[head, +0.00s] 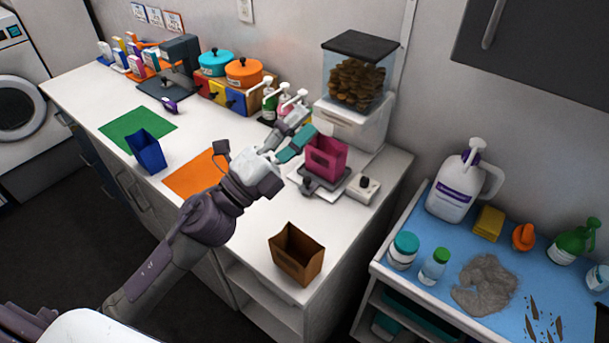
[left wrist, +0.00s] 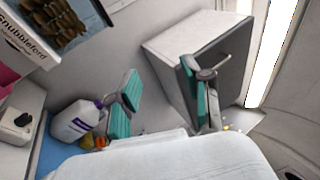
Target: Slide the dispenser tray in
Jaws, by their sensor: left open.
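The dispenser (head: 355,85) stands at the back right of the counter, with a black lid, a clear hopper of brown treats and a white base. It shows partly at the top left of the left wrist view (left wrist: 68,18). A dark, flat tray-like piece (head: 328,184) sticks out in front of the base, with a pink bin (head: 326,158) on it. My left gripper (head: 290,138), with teal finger pads, is beside the bin on its left, open and empty. Its spread fingers show in the left wrist view (left wrist: 162,92). My right gripper is out of view.
A white box with a black knob (head: 364,188) sits right of the tray. A brown bin (head: 296,254) stands at the counter's front. Small bottles (head: 284,103) crowd behind the gripper. A blue bin (head: 147,152) and orange mat (head: 198,173) lie left.

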